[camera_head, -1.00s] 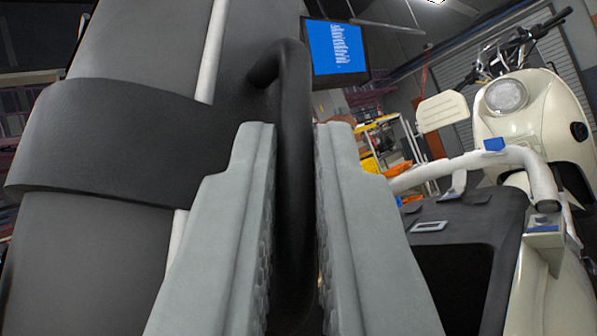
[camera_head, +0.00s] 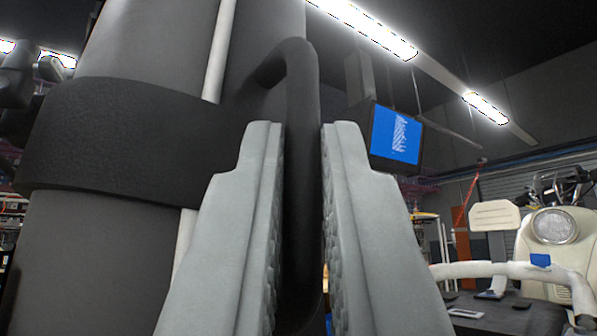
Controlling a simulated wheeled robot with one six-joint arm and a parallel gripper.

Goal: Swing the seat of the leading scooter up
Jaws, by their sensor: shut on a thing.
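The scooter seat (camera_head: 85,240) fills the left of the view. It is dark grey with white piping and a black strap (camera_head: 110,140) around it, and it stands steeply raised, close to upright. A black loop handle (camera_head: 302,180) sticks out from the strap side of the seat. My gripper (camera_head: 303,135) has its two grey fingers on either side of this handle and is shut on it. The handle's lower end is partly hidden by the fingers. The leading scooter's body under the seat is mostly hidden.
Another cream scooter (camera_head: 555,228) with a round headlight stands at the right. A white tubular rail (camera_head: 490,268) and a dark open-looking area are at the lower right. A blue screen (camera_head: 395,135) hangs behind, with ceiling lights (camera_head: 370,28) above.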

